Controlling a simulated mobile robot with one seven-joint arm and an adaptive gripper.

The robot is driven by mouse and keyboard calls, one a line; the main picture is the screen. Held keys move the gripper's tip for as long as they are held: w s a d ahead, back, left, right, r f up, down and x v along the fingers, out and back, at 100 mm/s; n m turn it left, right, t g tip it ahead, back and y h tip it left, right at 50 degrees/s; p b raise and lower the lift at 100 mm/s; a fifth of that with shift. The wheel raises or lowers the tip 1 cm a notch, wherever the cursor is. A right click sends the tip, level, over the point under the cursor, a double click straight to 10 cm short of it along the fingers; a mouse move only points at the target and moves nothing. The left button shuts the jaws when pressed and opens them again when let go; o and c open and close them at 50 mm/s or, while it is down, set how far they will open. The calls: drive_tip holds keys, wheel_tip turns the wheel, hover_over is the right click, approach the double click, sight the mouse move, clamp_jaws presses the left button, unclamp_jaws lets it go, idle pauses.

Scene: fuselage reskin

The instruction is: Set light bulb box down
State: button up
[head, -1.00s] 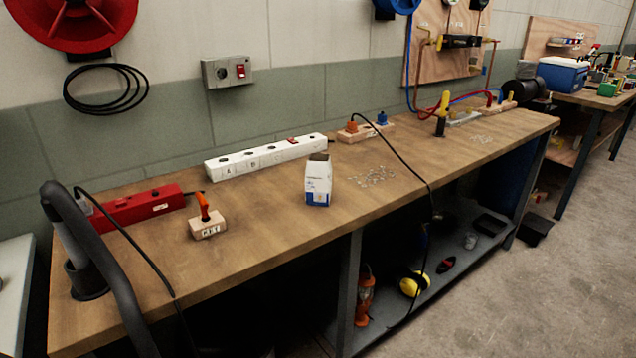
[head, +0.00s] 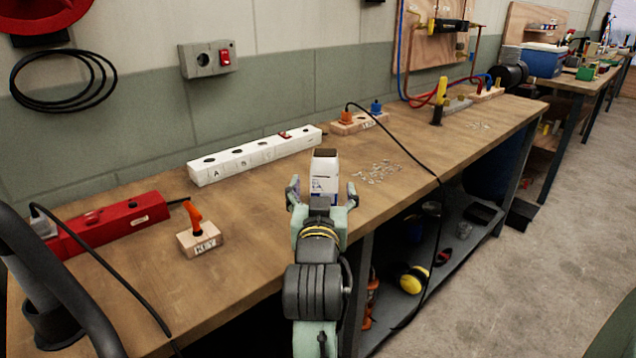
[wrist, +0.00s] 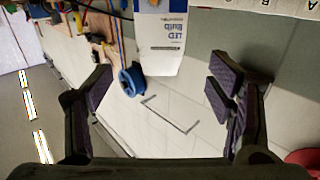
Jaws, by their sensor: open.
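The light bulb box (head: 325,171) is white and blue with a dark top. It stands upright on the wooden workbench (head: 258,248), its lower part hidden by my gripper in the head view. My gripper (head: 322,193) is open, with one finger showing on each side of the box. In the wrist view the box (wrist: 161,38) lies at the top, its "LED Bulb" print upside down. The open fingers (wrist: 160,86) are spread wide, with visible gaps on both sides and no contact seen.
A white power strip (head: 255,155) lies behind the box. Small clear pieces (head: 377,171) and a black cable (head: 412,160) lie to its right. A block marked KEY (head: 200,240) and a red power strip (head: 110,224) are at left. Bare bench lies between the block and my gripper.

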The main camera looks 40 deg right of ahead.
sight(325, 150)
drive_tip(key=p+x, duration=0.2)
drive_tip(key=x, duration=0.8)
drive_tip(key=shift+a, duration=0.1)
drive_tip(key=shift+c, duration=0.4)
drive_tip(key=c, duration=1.3)
drive_tip(key=shift+o, duration=0.2)
drive_tip(key=shift+r, duration=0.85)
wheel_tip(325, 150, up, 2)
drive_tip(key=shift+r+b, duration=0.1)
drive_tip(key=shift+b, duration=0.4)
drive_tip(key=s+d+r+b+v, duration=0.1)
drive_tip(key=b+v, duration=0.6)
drive_tip(key=v, duration=0.9)
drive_tip(key=shift+d, duration=0.25)
